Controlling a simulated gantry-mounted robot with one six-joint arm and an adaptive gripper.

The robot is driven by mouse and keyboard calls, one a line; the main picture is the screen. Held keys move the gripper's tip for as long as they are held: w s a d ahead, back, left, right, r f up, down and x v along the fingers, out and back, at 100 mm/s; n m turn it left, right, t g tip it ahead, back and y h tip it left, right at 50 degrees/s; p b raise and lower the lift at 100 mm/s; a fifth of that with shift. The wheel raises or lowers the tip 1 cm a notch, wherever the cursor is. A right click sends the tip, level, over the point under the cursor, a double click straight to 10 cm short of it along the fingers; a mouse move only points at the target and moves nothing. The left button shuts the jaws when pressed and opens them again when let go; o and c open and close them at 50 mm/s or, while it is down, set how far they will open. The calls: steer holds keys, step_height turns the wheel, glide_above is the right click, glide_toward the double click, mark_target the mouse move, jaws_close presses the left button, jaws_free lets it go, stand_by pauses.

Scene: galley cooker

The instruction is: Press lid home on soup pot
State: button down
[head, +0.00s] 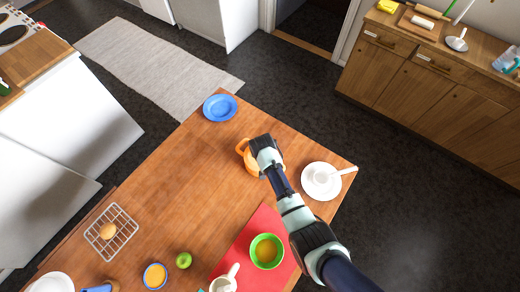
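My gripper (262,150) is over the wooden table in the head view, pointing down at an orange item (241,148). The orange item has a curved, handle-like part at its left, and a paler orange part shows below the gripper. It may be the soup pot, but my gripper and arm cover most of it. I cannot make out a lid, or whether one is seated. My fingertips are dark and too small to tell open from shut, and I cannot tell whether they touch the orange item.
On the wooden table (185,190), a blue plate (220,115) lies behind. A green bowl (258,240) sits on a red mat (225,262). Mid-left is clear.

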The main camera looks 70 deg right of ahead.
stand_by(0.4)
steer(key=c, duration=0.9)
jaws_free()
steer(key=shift+o, duration=0.3)
steer(key=o, duration=0.5)
steer(key=shift+c, duration=0.2)
steer(key=shift+r, duration=0.1)
step_height(320, 180, up, 7)
steer(key=p, duration=0.7)
steer(key=shift+c, duration=0.2)
